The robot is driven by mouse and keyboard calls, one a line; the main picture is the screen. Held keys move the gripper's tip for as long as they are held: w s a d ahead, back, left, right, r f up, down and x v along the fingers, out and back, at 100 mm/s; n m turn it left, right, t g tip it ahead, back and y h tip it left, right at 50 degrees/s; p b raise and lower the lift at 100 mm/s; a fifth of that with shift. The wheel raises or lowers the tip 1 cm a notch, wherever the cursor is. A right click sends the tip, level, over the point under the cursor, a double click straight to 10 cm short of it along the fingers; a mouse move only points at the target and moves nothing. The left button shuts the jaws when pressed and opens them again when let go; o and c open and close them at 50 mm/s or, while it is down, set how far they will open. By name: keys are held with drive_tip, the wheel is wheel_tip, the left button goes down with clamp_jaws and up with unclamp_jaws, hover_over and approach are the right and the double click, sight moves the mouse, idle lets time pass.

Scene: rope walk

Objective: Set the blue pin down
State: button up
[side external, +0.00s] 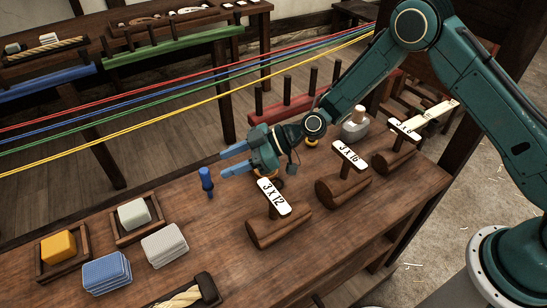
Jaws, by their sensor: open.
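The blue pin (206,181) stands upright on the wooden bench, left of my gripper. My gripper (222,161) is open and low over the bench. Its two blue fingertips point left toward the pin, and I see no finger around it. A small gap seems to separate the fingertips from the pin.
Wooden blocks with label cards, "3 x 12" (280,232) and "3 x 16" (345,187), stand right of my gripper. A yellow block (58,246), a pale block (134,213) and folded cloths (107,272) lie at left. Coloured ropes (190,92) stretch behind the bench.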

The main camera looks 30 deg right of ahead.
drive_tip(key=shift+v, duration=2.3)
drive_tip(key=s+d+r+m+h, duration=0.2)
drive_tip(key=s+d+r+h, duration=0.2)
drive_tip(key=s+d+r, duration=0.4)
drive_tip(key=s+d+r+m+h, duration=0.25)
drive_tip(key=s+d+r, duration=0.2)
drive_tip(key=r, duration=0.55)
drive_tip(key=s+d+r+m+h, duration=0.2)
drive_tip(key=s+d, duration=0.4)
drive_tip(key=s, duration=0.3)
drive_tip(key=s+d+r+m+h, duration=0.2)
drive_tip(key=s+d+m+h, duration=0.2)
drive_tip(key=s+d+m, duration=0.3)
drive_tip(key=s, duration=0.3)
drive_tip(key=shift+s+d, duration=0.25)
drive_tip(key=shift+d, duration=0.1)
drive_tip(key=shift+r, duration=0.1)
